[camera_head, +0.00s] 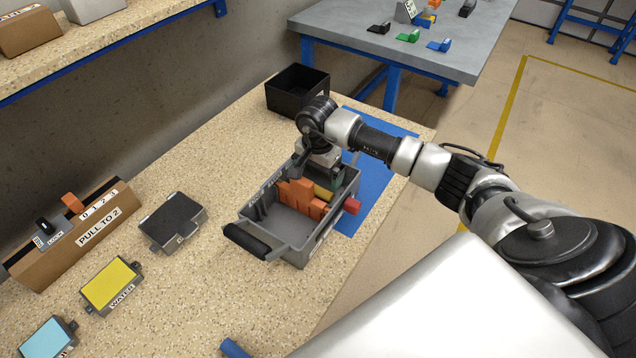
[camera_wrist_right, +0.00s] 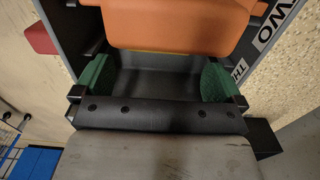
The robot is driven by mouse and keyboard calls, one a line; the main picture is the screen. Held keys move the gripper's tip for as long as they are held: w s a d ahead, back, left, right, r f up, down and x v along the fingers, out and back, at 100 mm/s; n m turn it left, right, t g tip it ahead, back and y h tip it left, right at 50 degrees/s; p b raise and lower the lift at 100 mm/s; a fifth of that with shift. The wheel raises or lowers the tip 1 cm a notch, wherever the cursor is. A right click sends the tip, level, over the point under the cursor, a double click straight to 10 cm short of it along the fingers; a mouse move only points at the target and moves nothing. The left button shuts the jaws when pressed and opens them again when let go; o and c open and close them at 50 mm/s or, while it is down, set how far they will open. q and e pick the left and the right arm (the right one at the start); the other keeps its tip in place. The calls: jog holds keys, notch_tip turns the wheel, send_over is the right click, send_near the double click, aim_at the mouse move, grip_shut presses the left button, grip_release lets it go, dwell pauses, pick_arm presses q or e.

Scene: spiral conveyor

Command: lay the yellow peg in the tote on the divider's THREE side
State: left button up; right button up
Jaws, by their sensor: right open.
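A grey tote (camera_head: 291,243) with a black handle stands on the speckled bench, and a stepped orange divider (camera_head: 300,192) crosses it. The divider also fills the top of the right wrist view (camera_wrist_right: 180,25). The yellow peg (camera_head: 322,192) shows partly, low in the tote behind the divider; in the wrist view only a thin yellow strip shows below the orange. My right gripper (camera_wrist_right: 157,79) is open, its green pads apart over the dark tote floor at the far end, beside the rim labels TWO and a partly hidden TH. My left gripper is not in view.
A red block (camera_head: 352,206) juts from the tote's right side. A black bin (camera_head: 297,90) stands behind, and a blue mat (camera_head: 377,172) lies to the right. A dark-topped box (camera_head: 172,220), a yellow WATER box (camera_head: 111,286) and a cardboard PULL TO 2 box (camera_head: 75,238) stand left.

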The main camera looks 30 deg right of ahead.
aim_at(318, 188)
notch_tip(318, 188, up, 7)
dwell(0.3)
